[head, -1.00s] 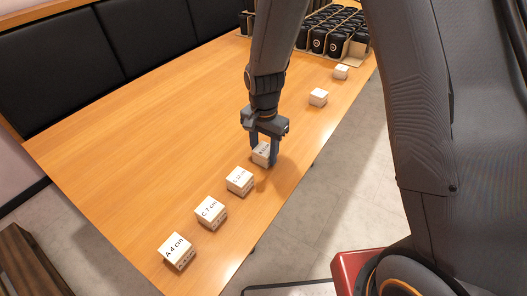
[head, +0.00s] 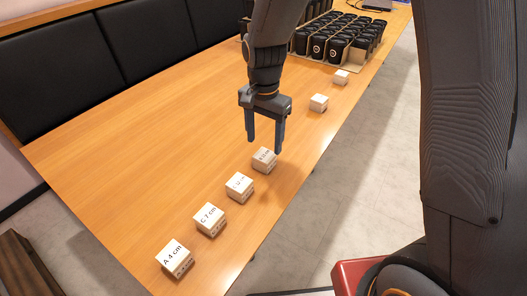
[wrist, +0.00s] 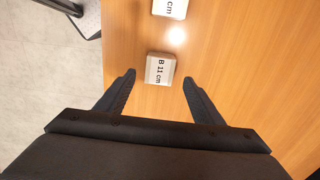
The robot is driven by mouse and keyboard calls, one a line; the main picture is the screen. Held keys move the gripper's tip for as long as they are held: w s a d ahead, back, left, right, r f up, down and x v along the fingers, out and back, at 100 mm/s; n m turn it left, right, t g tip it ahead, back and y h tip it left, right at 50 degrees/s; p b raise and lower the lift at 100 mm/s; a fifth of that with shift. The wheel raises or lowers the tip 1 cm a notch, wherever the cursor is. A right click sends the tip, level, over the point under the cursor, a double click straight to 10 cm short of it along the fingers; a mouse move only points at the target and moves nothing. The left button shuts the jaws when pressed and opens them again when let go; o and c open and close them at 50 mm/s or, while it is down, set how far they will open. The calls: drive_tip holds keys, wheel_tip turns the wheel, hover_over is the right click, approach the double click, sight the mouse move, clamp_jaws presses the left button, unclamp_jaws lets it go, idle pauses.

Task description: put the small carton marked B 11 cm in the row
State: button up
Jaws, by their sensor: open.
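The small carton marked B 11 cm (head: 264,160) stands on the table at the far end of a row of cartons. In the wrist view it (wrist: 160,70) lies just beyond the fingertips, its label readable. My gripper (head: 265,147) is open and empty, raised above the carton and apart from it. The row also holds a carton with a hard-to-read label (head: 239,187), the carton marked C 7 cm (head: 210,219) and the carton marked A 4 cm (head: 174,259). Part of a neighbouring carton (wrist: 167,8) shows at the wrist view's top edge.
Two more white cartons stand farther back, one nearer (head: 319,103) and one beyond it (head: 341,77). Trays of black containers (head: 335,38) fill the table's far end. The wooden table (head: 130,150) is clear left of the row. Its right edge runs close beside the cartons.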

sight(264, 155)
wheel_tip(264, 155, up, 4)
drive_tip(key=s+d+n, duration=0.7)
drive_tip(key=s+d, duration=0.7)
drive_tip(key=s, duration=0.1)
drive_tip(key=shift+d+r+n, duration=0.25)
drive_tip(key=shift+d+n, duration=0.05)
drive_tip(key=shift+d, duration=0.05)
drive_tip(key=shift+s, duration=0.1)
